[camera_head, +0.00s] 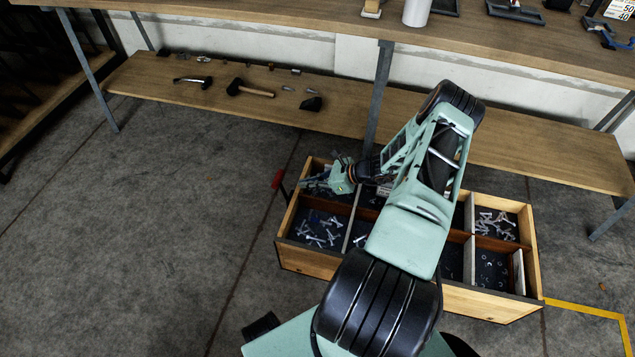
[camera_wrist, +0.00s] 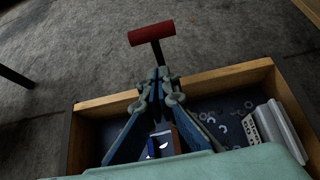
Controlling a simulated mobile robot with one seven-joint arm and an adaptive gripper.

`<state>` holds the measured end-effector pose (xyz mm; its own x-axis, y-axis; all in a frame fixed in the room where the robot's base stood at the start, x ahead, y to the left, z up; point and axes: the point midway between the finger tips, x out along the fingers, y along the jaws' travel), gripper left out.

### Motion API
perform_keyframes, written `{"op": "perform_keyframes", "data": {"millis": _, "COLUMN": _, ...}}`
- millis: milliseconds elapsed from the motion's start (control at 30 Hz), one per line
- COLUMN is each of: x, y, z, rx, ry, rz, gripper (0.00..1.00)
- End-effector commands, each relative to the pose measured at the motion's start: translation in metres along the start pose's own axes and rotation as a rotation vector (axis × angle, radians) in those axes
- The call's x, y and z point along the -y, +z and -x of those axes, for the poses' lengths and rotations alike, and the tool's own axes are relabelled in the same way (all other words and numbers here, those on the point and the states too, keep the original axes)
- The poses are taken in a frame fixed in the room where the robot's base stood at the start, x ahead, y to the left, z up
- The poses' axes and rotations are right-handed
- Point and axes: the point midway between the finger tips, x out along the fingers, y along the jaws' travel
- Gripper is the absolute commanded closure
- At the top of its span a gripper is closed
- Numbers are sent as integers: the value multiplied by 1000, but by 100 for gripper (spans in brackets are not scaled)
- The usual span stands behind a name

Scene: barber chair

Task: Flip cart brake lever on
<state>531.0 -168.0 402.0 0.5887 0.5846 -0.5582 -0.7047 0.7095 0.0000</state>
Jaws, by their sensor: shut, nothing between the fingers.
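The brake lever (camera_head: 277,179) has a red grip and stands at the left end of the wooden cart (camera_head: 350,279). In the wrist view its red crossbar (camera_wrist: 151,33) sits on a dark stem beyond the cart's wooden rim. My gripper (camera_head: 306,183) is shut and empty, over the cart's far left compartment, just right of the lever. In the wrist view the closed fingertips (camera_wrist: 158,75) point toward the lever, and the stem's lower end is hidden behind them. I cannot tell whether they touch it.
The cart's compartments hold screws, bolts and washers (camera_wrist: 224,120). A workbench (camera_head: 250,22) with a low shelf (camera_head: 150,76) bearing a hammer (camera_head: 250,90) and other tools stands behind. The floor (camera_head: 150,220) left of the cart is clear.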

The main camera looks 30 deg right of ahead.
Motion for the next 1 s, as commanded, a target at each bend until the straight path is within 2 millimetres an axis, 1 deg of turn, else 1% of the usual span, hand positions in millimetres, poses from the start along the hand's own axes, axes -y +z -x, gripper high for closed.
{"op": "perform_keyframes", "data": {"millis": 33, "x": -1, "y": -2, "z": -13, "rx": 1, "ry": 3, "rz": 1, "gripper": 100}}
{"op": "perform_keyframes", "data": {"millis": 100, "x": -1, "y": -2, "z": -27, "rx": 0, "ry": 2, "rz": 0, "gripper": 100}}
{"op": "perform_keyframes", "data": {"millis": 200, "x": 0, "y": 13, "z": -35, "rx": 0, "ry": 1, "rz": 1, "gripper": 100}}
{"op": "perform_keyframes", "data": {"millis": 300, "x": 0, "y": 21, "z": -43, "rx": 0, "ry": 0, "rz": 1, "gripper": 100}}
{"op": "perform_keyframes", "data": {"millis": 500, "x": 0, "y": 28, "z": -49, "rx": -1, "ry": -1, "rz": -1, "gripper": 100}}
{"op": "perform_keyframes", "data": {"millis": 1000, "x": 0, "y": 31, "z": -48, "rx": -24, "ry": 1, "rz": 1, "gripper": 100}}
